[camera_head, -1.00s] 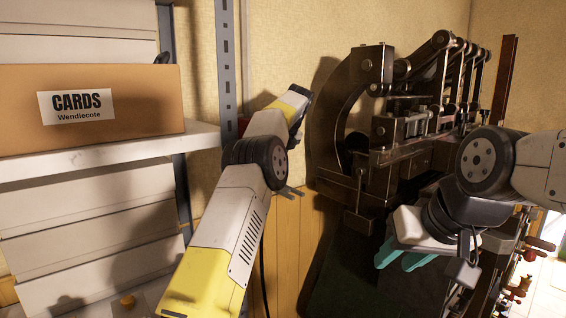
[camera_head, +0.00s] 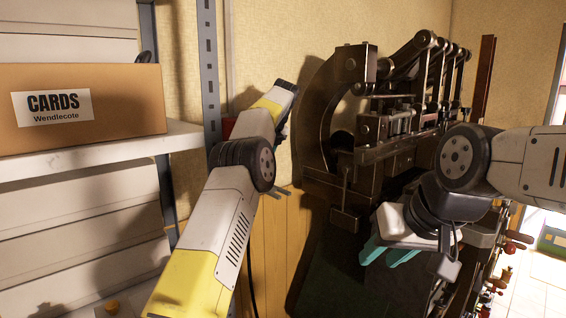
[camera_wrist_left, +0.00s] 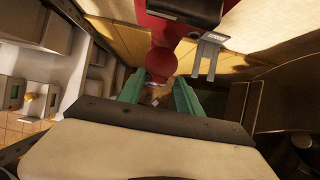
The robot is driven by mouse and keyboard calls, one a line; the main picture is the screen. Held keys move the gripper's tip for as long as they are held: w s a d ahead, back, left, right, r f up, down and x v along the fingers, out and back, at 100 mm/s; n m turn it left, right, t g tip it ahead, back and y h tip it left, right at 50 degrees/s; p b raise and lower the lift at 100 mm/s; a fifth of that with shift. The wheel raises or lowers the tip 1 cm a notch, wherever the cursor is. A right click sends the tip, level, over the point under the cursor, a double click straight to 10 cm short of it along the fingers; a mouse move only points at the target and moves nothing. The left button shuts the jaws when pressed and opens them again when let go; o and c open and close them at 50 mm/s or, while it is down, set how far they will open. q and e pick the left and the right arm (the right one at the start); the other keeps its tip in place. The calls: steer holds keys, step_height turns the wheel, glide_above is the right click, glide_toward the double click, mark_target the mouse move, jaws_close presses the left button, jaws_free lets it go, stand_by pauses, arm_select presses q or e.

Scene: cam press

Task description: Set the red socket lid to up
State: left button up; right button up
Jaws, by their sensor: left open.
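In the left wrist view a red fitting (camera_wrist_left: 168,32) comes down from the top edge and ends in a rounded red part (camera_wrist_left: 167,62). I cannot tell which part is the lid or how it is set. My left gripper (camera_wrist_left: 157,88) has its teal fingers apart, with the rounded red part just beyond and between the tips; contact cannot be told. In the head view only a sliver of red (camera_head: 228,127) shows on the wall behind my left arm, which hides the left fingers. My right gripper (camera_head: 388,254) hangs before the machine, its teal fingers apart and empty.
A dark metal press (camera_head: 345,165) stands right of my left arm. A shelf (camera_head: 120,143) with a cardboard box (camera_head: 130,105) is at left, beside a grey upright (camera_head: 208,70). A grey two-pronged piece (camera_wrist_left: 208,55) is close right of the red part.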

arm_select(q)
steer(key=s+d+r, duration=0.1)
steer(key=s+d, duration=0.8)
stand_by(0.4)
steer(key=shift+r, duration=0.1)
